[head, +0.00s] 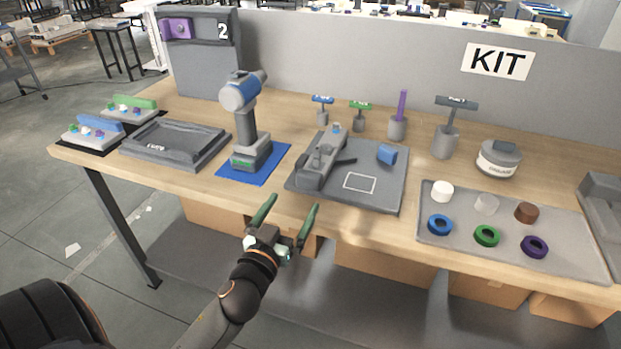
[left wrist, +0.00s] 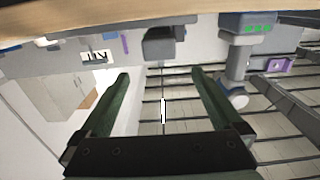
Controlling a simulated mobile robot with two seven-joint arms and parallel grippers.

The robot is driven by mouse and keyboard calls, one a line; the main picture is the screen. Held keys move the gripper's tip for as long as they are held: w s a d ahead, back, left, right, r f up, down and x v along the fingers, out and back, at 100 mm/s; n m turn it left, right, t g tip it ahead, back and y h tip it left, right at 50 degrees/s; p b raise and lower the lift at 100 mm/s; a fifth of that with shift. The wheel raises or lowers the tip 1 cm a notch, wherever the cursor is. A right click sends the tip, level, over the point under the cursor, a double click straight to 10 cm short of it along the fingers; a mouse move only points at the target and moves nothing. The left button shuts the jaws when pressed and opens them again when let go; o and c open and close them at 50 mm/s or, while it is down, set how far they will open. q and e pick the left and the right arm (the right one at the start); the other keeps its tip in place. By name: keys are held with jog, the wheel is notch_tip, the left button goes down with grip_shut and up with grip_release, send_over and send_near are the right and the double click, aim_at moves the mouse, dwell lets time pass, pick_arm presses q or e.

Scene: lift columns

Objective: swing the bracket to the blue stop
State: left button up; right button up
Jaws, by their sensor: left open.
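The bracket (head: 320,160) is a long grey arm lying along the left side of a grey base plate (head: 385,190) on the bench. A small blue piece (head: 336,128) is at its far end. A blue block (head: 387,154), which looks like the blue stop, sits on the plate to the right of the bracket, apart from it. A short dark bar juts from the bracket toward the block. My left gripper (head: 287,214) is open and empty, in front of the bench edge, short of the plate. Its two green fingers also show in the left wrist view (left wrist: 160,78). My right gripper is not in view.
A cordless drill (head: 243,125) stands on a blue mat (head: 268,168) left of the plate. Several upright tools stand behind it.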

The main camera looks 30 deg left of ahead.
aim_at(307, 181)
pick_arm(q)
jog(key=p+x, duration=0.1)
jog(key=x, duration=0.8)
jog(key=shift+w, duration=0.25)
grip_shut()
dwell(0.5)
